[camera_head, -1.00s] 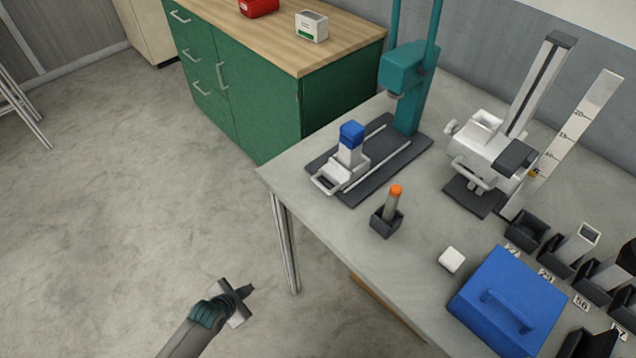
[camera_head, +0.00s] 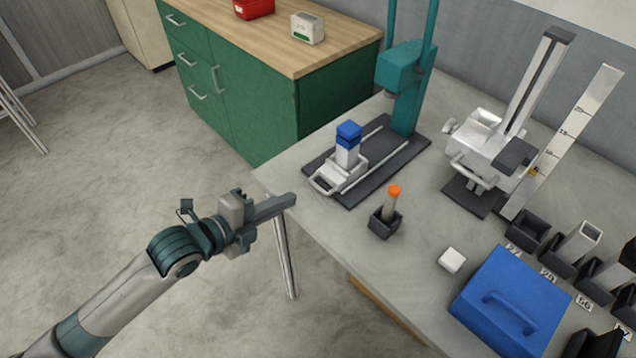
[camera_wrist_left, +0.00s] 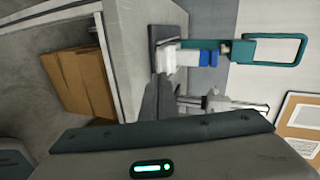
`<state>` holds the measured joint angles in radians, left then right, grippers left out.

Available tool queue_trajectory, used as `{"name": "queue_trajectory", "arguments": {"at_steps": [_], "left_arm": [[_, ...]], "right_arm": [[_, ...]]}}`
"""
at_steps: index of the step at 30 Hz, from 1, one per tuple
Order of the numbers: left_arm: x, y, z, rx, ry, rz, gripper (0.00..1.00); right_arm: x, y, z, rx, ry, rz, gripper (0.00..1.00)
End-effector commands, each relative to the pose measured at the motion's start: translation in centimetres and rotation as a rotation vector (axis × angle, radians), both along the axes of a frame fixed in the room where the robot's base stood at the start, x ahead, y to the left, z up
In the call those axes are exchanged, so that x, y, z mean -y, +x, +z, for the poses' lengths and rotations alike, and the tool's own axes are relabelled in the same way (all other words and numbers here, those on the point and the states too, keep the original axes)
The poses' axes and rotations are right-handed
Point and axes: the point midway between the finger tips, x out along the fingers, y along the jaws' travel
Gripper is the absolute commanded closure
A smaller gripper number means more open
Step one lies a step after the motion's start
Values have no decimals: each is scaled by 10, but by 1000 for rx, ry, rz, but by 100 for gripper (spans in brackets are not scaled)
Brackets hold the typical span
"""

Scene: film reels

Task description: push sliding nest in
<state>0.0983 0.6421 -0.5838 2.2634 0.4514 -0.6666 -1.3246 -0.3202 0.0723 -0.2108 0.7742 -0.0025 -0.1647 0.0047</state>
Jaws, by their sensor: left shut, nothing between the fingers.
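The sliding nest (camera_head: 343,172) is a white carriage with a looped front handle (camera_head: 323,184). It sits at the front end of two rails on a dark base plate (camera_head: 392,152), out in front of the teal press (camera_head: 404,80). A white piece with a blue top (camera_head: 349,134) stands upright in it. My left gripper (camera_head: 290,199) is shut and empty, just off the table's front left corner, to the left of and nearer than the nest handle. In the left wrist view the nest (camera_wrist_left: 168,58) appears sideways beyond the shut fingers (camera_wrist_left: 157,100). My right gripper is not in view.
A dark holder (camera_head: 384,224) with an orange-topped stick stands right of the nest. A white block (camera_head: 451,260), blue lidded box (camera_head: 508,305) and white measuring stand (camera_head: 490,150) are further right. A green cabinet (camera_head: 270,105) stands behind the table's left end.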

Motion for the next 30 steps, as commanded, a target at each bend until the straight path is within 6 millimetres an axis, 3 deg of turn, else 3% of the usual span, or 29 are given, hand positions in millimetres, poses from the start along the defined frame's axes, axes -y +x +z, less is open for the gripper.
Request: {"name": "queue_trajectory", "arguments": {"at_steps": [5,21,30], "left_arm": [[4,-1,14,72,34,-55,100],[11,5,12,71,30,-54,100],[35,30,3,70,29,-52,100]], "right_arm": [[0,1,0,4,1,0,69],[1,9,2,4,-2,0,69],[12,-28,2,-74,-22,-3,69]]}}
